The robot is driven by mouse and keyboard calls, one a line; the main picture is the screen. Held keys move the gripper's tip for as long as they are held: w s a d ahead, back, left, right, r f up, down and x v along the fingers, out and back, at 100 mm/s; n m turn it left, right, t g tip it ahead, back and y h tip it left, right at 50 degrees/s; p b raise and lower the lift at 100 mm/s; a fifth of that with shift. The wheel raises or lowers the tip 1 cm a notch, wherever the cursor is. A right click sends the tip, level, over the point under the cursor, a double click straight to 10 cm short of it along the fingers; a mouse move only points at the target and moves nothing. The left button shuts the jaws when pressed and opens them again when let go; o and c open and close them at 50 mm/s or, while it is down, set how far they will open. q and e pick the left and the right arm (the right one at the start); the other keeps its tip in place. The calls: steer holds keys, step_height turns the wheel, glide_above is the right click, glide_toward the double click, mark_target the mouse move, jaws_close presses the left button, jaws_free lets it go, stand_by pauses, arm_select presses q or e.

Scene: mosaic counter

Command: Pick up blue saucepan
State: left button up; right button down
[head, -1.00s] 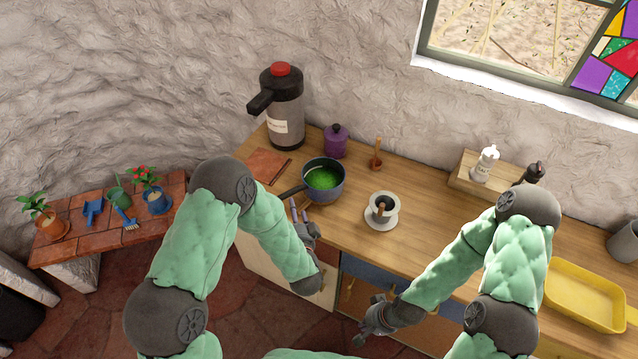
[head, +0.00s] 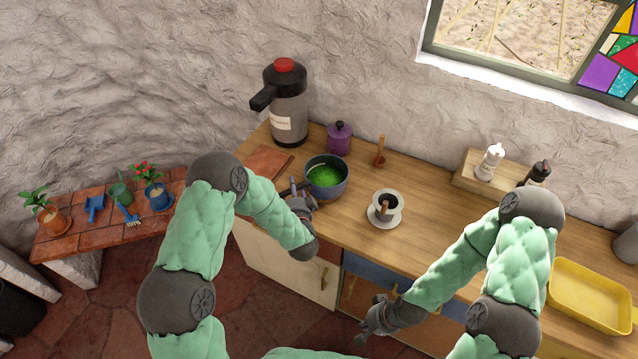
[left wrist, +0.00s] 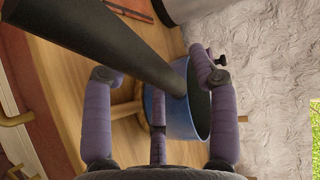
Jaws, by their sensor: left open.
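The blue saucepan (head: 341,189) stands on the wooden counter with green contents inside. In the left wrist view its blue body (left wrist: 180,118) lies beyond the fingers, and its dark handle (left wrist: 110,45) runs in from the upper left between them. My left gripper (head: 300,190) is at the handle side of the pan, close to its rim; it also shows in the left wrist view (left wrist: 155,85), with its fingers spread to either side of the handle. In the head view the gripper hides most of the handle. My right gripper (head: 372,322) hangs in front of the counter, away from the pan.
A purple lidded pot (head: 339,140) and a large dispenser (head: 287,110) stand behind the pan. A white cup on a saucer (head: 386,222) and a wooden-handled tool (head: 380,155) are to its right. A terracotta tile board (head: 268,162) lies to its left. The counter's middle right is clear.

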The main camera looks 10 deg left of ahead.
arm_select(q)
jaws_close()
steer(key=shift+w+r, duration=0.1)
steer(key=shift+r, duration=0.05)
steer(key=shift+r, duration=0.1)
steer(key=shift+r, duration=0.3)
step_height(320, 180, up, 2)
steer(key=shift+r+p, duration=0.2)
steer(key=shift+p, duration=0.2)
steer(key=s+a+r+p, duration=0.1)
steer(key=s+a+r, duration=0.1)
steer(key=s+r, duration=0.3)
steer(key=s+a+r+p, duration=0.1)
steer(key=s+a+r, duration=0.2)
steer(key=s, duration=0.5)
steer(key=shift+a+r, duration=0.3)
steer(key=shift+r, duration=0.6)
